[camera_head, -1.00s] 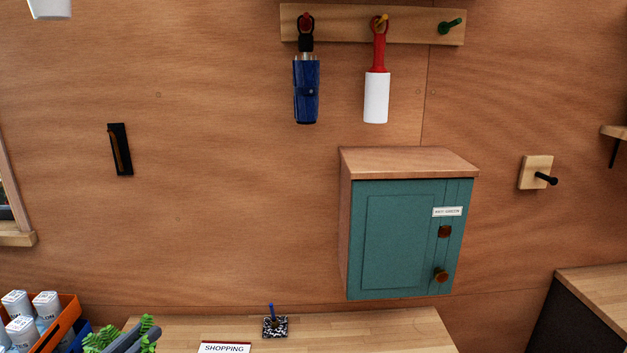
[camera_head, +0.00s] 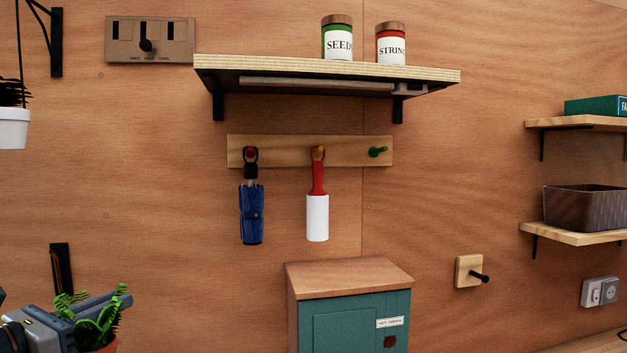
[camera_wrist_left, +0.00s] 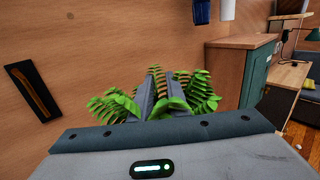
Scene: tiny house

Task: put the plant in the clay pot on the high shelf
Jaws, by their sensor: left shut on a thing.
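The plant (camera_head: 112,316) is a green fern. A bit of its orange-brown clay pot (camera_head: 106,347) shows at the bottom left of the head view. My left gripper (camera_head: 100,305) is shut on the plant, its grey fingers among the fronds. In the left wrist view the fronds (camera_wrist_left: 198,92) spread around both fingers, and the pot is hidden. The high shelf (camera_head: 435,77) is a wooden board on black brackets, above and to the right of the plant. My right gripper is not in view.
A SEEDS tin (camera_head: 337,40) and a STRING tin (camera_head: 391,46) stand on the shelf's right half; its left half looks clear. Below it hang a blue umbrella (camera_head: 251,214) and a lint roller (camera_head: 317,216). A teal cabinet (camera_head: 345,325) is lower. A white hanging pot (camera_head: 12,130) is at left.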

